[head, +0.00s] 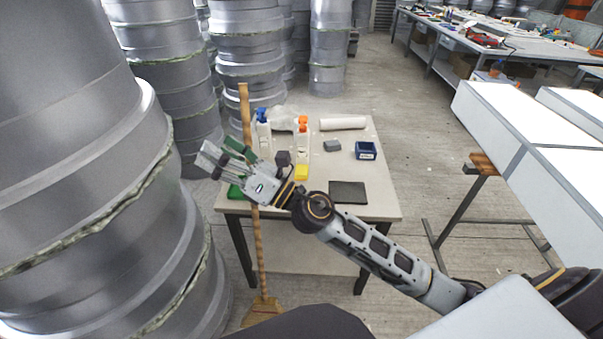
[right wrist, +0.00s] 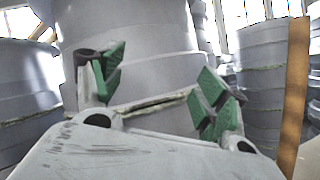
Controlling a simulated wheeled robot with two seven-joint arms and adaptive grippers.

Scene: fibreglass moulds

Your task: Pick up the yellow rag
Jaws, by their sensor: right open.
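A small yellow thing, taken to be the yellow rag (head: 301,172), lies on the small table (head: 385,190) just right of my right gripper's wrist. My right gripper (head: 224,156) is open, with nothing between its fingers. It is over the table's left edge, pointing left, away from the rag. Its green-padded fingers (right wrist: 160,90) are spread in the right wrist view, with grey moulds behind them and no rag visible. My left gripper is not in view.
A wooden broom (head: 262,250) stands upright at the table's left, close to my right gripper. White bottles (head: 302,140), a blue box (head: 365,150), a white roll (head: 342,123) and a dark flat pad (head: 348,192) are on the table. Tall grey moulds (head: 80,130) crowd the left.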

